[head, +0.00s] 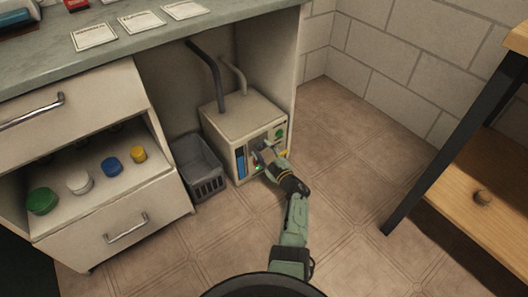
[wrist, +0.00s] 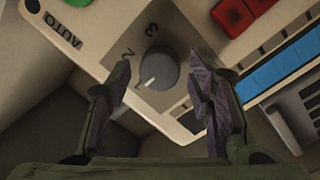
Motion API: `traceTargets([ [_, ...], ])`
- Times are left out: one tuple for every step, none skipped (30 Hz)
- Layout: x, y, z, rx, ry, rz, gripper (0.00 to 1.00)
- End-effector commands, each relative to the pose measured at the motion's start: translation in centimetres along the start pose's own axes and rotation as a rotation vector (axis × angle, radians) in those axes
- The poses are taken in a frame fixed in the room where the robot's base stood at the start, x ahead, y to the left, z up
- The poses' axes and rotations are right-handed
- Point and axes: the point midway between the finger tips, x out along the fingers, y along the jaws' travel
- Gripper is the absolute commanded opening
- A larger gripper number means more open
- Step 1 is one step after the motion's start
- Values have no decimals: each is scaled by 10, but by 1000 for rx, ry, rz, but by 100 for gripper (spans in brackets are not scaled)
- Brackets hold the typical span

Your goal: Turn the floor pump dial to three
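The floor pump (head: 243,118) is a cream box with two dark and grey hoses, standing on the floor under the counter. Its grey round dial (wrist: 160,66) shows in the wrist view on a dark plate marked 2 and 3. The dial's white pointer mark faces lower left, away from the 3 and below the 2. My gripper (wrist: 160,80) is open, one finger on each side of the dial, with visible gaps to it. In the head view my gripper (head: 264,154) is in front of the pump's face and hides the dial.
A grey crate (head: 198,168) stands left of the pump, by a drawer cabinet (head: 120,228). A wooden bench (head: 480,195) stands right; the floor between is clear.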

Motion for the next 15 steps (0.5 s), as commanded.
traceTargets([
  [0,0,0,0,0,0,42],
  [0,0,0,0,0,0,40],
  [0,0,0,0,0,0,37],
  [0,0,0,0,0,0,35],
  [0,0,0,0,0,0,33],
  [0,0,0,0,0,0,30],
  [0,0,0,0,0,0,28],
  [0,0,0,0,0,0,26],
  [0,0,0,0,0,0,24],
  [0,0,0,0,0,0,22],
  [0,0,0,0,0,0,20],
  [0,0,0,0,0,0,17],
  [0,0,0,0,0,0,15],
  [0,0,0,0,0,0,13],
  [0,0,0,0,0,0,10],
])
